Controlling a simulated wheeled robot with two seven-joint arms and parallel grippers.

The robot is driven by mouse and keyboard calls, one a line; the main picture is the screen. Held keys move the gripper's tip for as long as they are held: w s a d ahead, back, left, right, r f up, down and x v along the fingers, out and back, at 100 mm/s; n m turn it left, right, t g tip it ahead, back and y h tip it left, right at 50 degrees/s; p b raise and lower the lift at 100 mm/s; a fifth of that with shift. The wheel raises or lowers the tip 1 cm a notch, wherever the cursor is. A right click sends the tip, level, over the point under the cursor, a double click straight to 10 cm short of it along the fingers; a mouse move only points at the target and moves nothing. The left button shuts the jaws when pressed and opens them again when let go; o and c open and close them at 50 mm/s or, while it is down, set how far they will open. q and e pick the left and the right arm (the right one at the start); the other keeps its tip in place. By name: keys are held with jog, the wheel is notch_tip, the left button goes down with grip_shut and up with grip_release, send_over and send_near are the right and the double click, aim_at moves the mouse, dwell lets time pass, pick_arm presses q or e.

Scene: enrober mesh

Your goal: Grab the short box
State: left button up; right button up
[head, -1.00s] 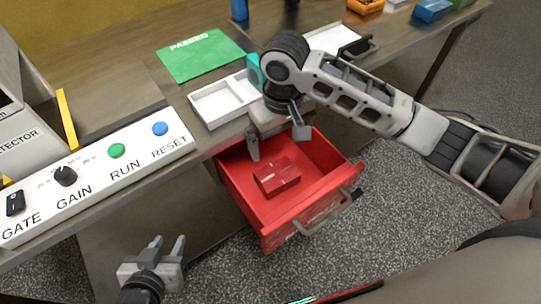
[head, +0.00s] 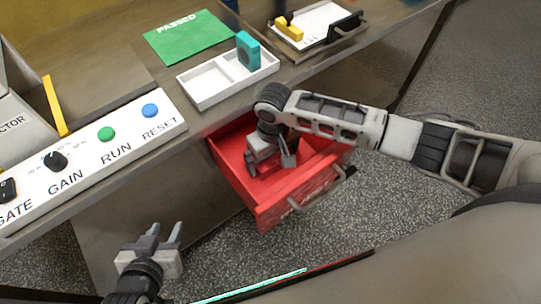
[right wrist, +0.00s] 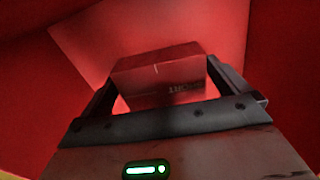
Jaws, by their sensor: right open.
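The short box (right wrist: 160,78) is a small red box with faint dark lettering, lying in the red drawer in the right wrist view. My right gripper (head: 271,165) is open and reaches down into the open red drawer (head: 265,212). In the right wrist view its fingers (right wrist: 162,85) stand at either side of the box; I cannot tell whether they touch it. In the head view my right gripper and arm hide the box. My left gripper (head: 165,231) is open and empty, low at the left, in front of the bench.
The drawer's front with its metal handle (head: 322,192) juts out over the floor. On the bench are a white divided tray (head: 205,92), a teal block (head: 248,50), a green mat (head: 187,37), a second tray (head: 330,35) and the control panel (head: 85,165).

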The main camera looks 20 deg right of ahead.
jog(key=shift+f, duration=0.4)
jog(key=shift+r, duration=0.1)
jog(key=c, duration=0.8)
